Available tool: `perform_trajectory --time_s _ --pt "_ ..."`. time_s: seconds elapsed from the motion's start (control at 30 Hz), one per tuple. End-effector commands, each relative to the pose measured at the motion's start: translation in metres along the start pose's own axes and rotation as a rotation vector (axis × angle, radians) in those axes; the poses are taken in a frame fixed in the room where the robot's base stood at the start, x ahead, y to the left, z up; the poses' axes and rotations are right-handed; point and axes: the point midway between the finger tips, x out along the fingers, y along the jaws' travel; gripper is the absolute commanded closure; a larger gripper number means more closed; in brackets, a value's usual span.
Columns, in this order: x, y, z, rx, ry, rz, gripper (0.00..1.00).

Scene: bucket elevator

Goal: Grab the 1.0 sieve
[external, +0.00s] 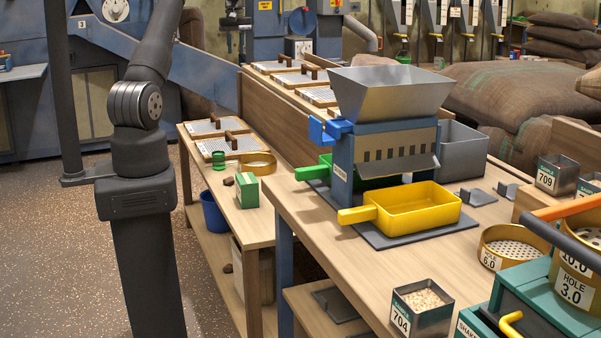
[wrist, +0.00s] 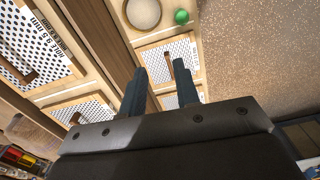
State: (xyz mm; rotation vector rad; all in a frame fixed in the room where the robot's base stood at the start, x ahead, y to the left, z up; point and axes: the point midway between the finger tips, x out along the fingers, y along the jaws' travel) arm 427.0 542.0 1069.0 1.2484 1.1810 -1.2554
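A round brass-coloured sieve (external: 257,163) lies on the left bench; no size label on it is readable. What looks like the same sieve shows at the top edge of the wrist view (wrist: 143,12). Another round sieve (external: 513,247) on the right table reads 6.0. A stack of sieves (external: 580,275) at the right edge carries labels 10.0 and 3.0. No label reading 1.0 is legible. My gripper (wrist: 160,67) is open and empty, its two fingers apart above the flat handled screens. Its fingers are not clearly visible in the external view.
A hopper machine (external: 385,130) with a yellow tray (external: 410,207) stands on the right table. A wooden divider (external: 283,120) rises beside the left bench.

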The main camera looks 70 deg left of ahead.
Motion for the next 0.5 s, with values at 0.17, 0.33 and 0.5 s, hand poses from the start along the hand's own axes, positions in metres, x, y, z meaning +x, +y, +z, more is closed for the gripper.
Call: perform_trajectory --time_s 0.17,0.33,0.5 --pt "0.107 -0.002 0.001 -0.002 -0.008 -0.006 0.71" --pt "0.211 -0.002 0.000 -0.003 -0.005 -0.004 0.71" --pt "0.266 0.000 -0.001 -0.003 0.000 -0.001 0.71"
